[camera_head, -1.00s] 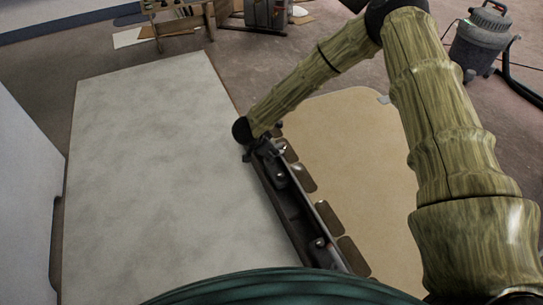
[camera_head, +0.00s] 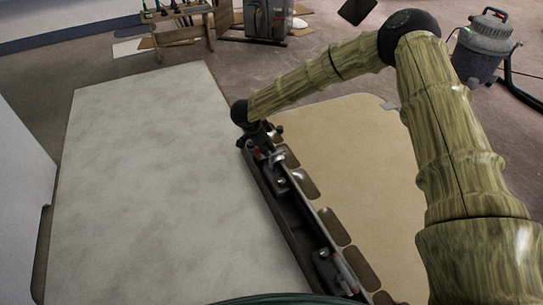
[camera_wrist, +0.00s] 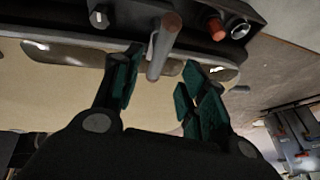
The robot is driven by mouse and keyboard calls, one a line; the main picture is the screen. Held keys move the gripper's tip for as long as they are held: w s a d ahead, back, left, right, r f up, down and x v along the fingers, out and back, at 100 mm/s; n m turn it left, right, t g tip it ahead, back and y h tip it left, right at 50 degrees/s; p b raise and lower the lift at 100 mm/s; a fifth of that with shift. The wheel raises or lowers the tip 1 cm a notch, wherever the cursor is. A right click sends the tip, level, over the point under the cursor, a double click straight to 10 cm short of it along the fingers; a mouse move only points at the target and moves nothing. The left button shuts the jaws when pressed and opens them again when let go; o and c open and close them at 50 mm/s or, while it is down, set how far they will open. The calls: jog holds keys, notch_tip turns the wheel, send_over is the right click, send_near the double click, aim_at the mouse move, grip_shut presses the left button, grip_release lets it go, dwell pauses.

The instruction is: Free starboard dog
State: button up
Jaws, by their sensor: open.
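A long dark rail (camera_head: 291,215) runs along the seam between a pale panel and a tan panel in the head view. A round-ended grey and brown lever (camera_wrist: 163,45), which looks like a dog handle, projects from the rail in the wrist view. My gripper (camera_wrist: 158,82) is open, its two teal-padded fingers on either side of the lever's lower end, with visible gaps; depth is hard to judge. In the head view my gripper (camera_head: 268,148) is above the rail's far end. Another metal fitting (camera_head: 325,254) sits near the rail's near end. The pictures do not settle which is starboard.
On the rail, a red-orange peg (camera_wrist: 215,27) and a silver knob (camera_wrist: 98,17) flank the lever. The tan panel (camera_head: 352,150) has dark rounded slots along its edge. The pale panel (camera_head: 150,170) is clear. A grey vacuum (camera_head: 484,45) stands back right.

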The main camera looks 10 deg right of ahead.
aim_at(272, 161)
jog(key=b+x, duration=0.3)
jog(key=x, duration=0.5)
jog(key=shift+f+b, duration=0.15)
jog(key=shift+b, duration=0.15)
jog(key=c, duration=0.9)
